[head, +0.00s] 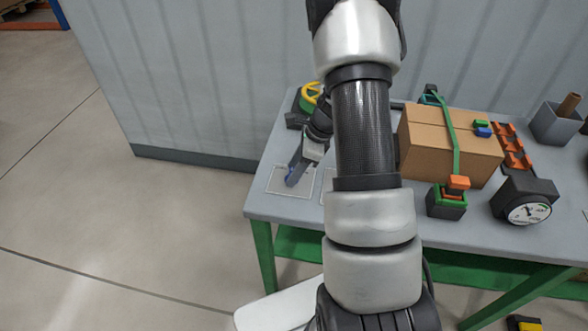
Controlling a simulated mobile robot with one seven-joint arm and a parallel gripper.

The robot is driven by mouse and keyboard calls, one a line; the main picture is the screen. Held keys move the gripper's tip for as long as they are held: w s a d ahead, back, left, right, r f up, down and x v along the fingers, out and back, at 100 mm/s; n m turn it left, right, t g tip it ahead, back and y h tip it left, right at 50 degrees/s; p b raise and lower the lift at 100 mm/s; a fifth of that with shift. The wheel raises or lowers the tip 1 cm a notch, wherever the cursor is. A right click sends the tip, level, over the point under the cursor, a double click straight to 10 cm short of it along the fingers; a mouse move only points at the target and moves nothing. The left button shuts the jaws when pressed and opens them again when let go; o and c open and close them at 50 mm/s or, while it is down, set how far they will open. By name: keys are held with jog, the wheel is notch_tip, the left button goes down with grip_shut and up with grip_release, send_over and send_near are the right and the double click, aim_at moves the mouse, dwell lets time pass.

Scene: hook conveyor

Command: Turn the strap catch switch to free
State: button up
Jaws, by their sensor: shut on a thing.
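A green strap (450,130) runs over a brown cardboard box (420,145) on the table. Its front end meets a dark block with a green rim (447,203) and an orange top piece (459,182), which looks like the strap catch; I cannot read its switch position. My gripper (292,178) is at the table's left end, left of the box and well apart from the catch. It points down over a pale outlined rectangle. My arm hides part of the table and the box's left side.
A round gauge (529,212) stands right of the catch. Orange hooked parts (512,148) and a grey bin (556,124) are further right. A yellow wheel (311,97) sits behind my gripper. Small green and blue pieces (482,131) are at the box's right. A grey wall is behind.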

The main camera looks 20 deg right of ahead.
jog(key=n+g, duration=0.1)
jog(key=n, duration=0.2)
jog(key=shift+w+d+n, duration=0.1)
jog(key=shift+w+n, duration=0.05)
jog(key=shift+n, duration=0.25)
jog(key=shift+w+n+g, duration=0.1)
jog(key=shift+n+g, duration=0.8)
jog(key=shift+n, duration=0.9)
jog(key=shift+b, duration=0.3)
jog(key=o, duration=1)
jog(key=shift+o, duration=0.2)
jog(key=shift+r, duration=0.1)
jog(key=v, duration=1.7)
jog(key=shift+d, duration=0.3)
